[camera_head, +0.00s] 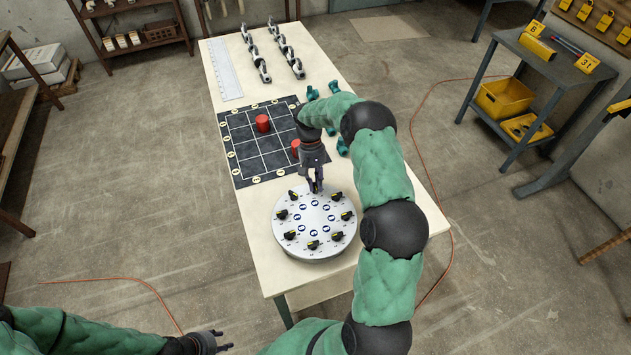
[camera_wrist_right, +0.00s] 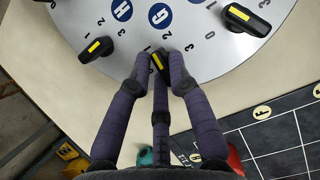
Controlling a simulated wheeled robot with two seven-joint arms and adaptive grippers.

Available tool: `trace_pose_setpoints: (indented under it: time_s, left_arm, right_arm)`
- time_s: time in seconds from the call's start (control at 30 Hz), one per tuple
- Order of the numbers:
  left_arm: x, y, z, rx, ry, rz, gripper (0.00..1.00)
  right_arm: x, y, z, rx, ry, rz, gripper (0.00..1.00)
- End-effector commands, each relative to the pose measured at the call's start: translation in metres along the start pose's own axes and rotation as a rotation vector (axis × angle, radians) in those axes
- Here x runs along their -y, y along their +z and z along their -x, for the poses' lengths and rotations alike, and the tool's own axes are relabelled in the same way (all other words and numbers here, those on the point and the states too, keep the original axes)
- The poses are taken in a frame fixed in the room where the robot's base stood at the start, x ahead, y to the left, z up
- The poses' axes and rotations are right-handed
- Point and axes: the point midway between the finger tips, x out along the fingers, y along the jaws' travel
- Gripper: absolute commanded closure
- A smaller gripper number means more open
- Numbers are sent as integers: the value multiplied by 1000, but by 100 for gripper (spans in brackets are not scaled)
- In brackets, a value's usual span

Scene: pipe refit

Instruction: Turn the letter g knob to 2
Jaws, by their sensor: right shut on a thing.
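A round grey dial plate (camera_head: 314,245) with several black knobs lies at the near end of the table. In the right wrist view the blue letter G disc (camera_wrist_right: 160,15) is on the plate, and the black knob with a yellow mark (camera_wrist_right: 157,62) is just below it. My right gripper (camera_head: 316,186) is at the plate's far edge; in the wrist view its fingers (camera_wrist_right: 160,60) are closed around that knob. The fingers hide part of the knob and its numbers, so its setting is unclear. My left gripper (camera_head: 226,347) is low at the front, off the table; its jaws appear apart.
Behind the plate is a dark grid mat (camera_head: 240,152) with red cylinders (camera_head: 262,123). Teal pieces (camera_head: 312,93) lie beside it. Grey pipe clamps (camera_head: 290,56) and a white ruler (camera_head: 224,70) are further back. A side trolley (camera_head: 545,70) stands at the right.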

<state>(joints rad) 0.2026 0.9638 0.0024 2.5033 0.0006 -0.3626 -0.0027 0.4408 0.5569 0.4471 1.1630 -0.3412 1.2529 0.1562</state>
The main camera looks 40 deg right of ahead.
Motion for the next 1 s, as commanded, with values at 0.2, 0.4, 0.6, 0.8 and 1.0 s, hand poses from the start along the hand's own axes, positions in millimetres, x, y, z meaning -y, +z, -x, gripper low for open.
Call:
trace_pose_setpoints:
  time_s: [0.2,0.4,0.6,0.8,1.0]
  left_arm:
    - [-2,0,5,0,0,0,60]
    - [-3,0,8,0,0,0,60]
    - [-3,0,9,0,0,0,60]
    - [-4,0,10,0,0,0,60]
    - [-4,0,10,0,0,0,60]
  right_arm:
    - [-2,1,2,-3,-71,-173,100]
    - [-2,1,1,-3,-123,-295,100]
    - [-2,2,0,-3,-156,-375,100]
    - [-2,2,0,-3,-170,-411,100]
    - [-2,2,0,-3,-174,-419,100]
